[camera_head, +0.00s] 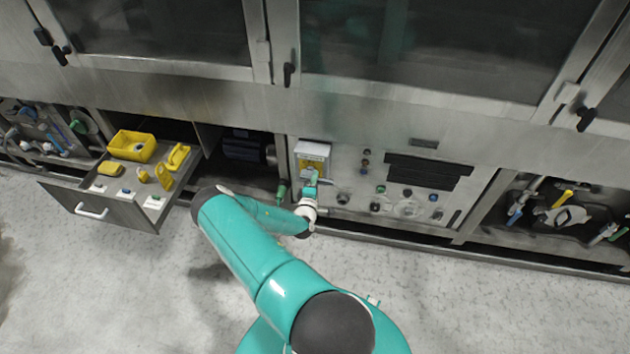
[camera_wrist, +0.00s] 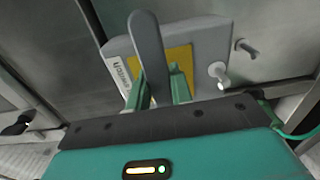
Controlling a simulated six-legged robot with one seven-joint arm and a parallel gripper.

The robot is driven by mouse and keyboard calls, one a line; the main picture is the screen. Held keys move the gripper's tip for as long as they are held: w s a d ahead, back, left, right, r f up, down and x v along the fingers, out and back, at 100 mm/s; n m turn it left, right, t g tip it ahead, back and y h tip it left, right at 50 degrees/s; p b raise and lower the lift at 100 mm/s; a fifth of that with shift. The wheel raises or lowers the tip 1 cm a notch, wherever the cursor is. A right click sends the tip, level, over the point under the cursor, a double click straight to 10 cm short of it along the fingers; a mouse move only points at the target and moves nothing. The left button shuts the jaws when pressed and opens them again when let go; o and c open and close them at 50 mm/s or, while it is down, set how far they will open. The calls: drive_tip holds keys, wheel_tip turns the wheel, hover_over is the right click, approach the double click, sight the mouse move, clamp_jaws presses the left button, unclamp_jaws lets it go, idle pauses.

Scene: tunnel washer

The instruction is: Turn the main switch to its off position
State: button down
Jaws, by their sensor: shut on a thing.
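The main switch (camera_head: 312,151) is a light grey box with a yellow plate, mounted on the left end of the control panel. In the wrist view, the switch box (camera_wrist: 205,42) looks tilted, and its long grey handle (camera_wrist: 147,42) stands up in front of the yellow plate. My gripper (camera_head: 312,180) is at the front of the switch. In the wrist view, the green fingers of my gripper (camera_wrist: 158,84) are on either side of the handle and shut on it. The lower end of the handle is between the fingers. In the head view the gripper covers part of the switch.
An open drawer (camera_head: 107,209) with yellow lockout items stands to the left. The control panel (camera_head: 350,160) with buttons and knobs is right of the switch. A round metal peg (camera_wrist: 218,72) sticks out beside the handle. The floor (camera_head: 480,310) in front is clear.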

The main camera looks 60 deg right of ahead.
drive_tip(key=c, duration=1.2)
unclamp_jaws()
drive_tip(key=shift+c, duration=0.2)
drive_tip(key=v, duration=1.4)
drive_tip(key=shift+d, duration=0.1)
